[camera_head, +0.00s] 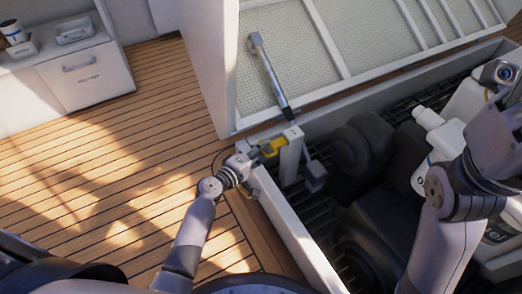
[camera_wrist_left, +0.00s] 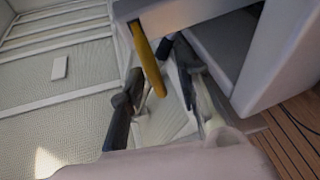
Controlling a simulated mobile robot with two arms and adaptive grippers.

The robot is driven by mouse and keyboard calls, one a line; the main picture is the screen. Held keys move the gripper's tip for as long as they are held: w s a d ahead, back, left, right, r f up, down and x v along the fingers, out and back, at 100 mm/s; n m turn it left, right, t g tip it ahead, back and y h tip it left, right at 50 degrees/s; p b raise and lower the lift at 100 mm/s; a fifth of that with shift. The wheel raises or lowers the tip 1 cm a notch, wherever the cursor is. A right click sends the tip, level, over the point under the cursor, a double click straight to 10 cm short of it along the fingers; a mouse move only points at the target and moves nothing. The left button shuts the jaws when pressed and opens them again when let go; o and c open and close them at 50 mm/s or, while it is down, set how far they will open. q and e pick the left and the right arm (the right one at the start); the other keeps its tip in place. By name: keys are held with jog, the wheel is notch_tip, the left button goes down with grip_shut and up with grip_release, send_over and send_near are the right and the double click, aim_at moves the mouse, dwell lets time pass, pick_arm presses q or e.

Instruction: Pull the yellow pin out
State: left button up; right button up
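The yellow pin (camera_head: 269,147) sits at the upper end of a pale post (camera_head: 291,155) by the corner of the engine hatch opening. In the left wrist view it is a long yellow strip (camera_wrist_left: 148,57) sticking out from under a pale grey part. My left gripper (camera_head: 256,153) is right beside the pin, partly overlapping it in the head view. In the left wrist view its two dark fingers (camera_wrist_left: 152,95) are apart, with the pin's free end in the gap between them; contact cannot be made out. My right arm reaches up at the right; its gripper is not visible.
The raised hatch lid (camera_head: 300,60) stands behind, with a grey strut (camera_head: 270,78) near the post. Dark engine parts (camera_head: 365,145) and a white bottle (camera_head: 440,140) fill the bay. Wooden deck (camera_head: 110,170) lies clear at left, with a white cabinet (camera_head: 88,78) beyond.

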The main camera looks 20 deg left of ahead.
pick_arm(q)
jog(key=v, duration=1.2)
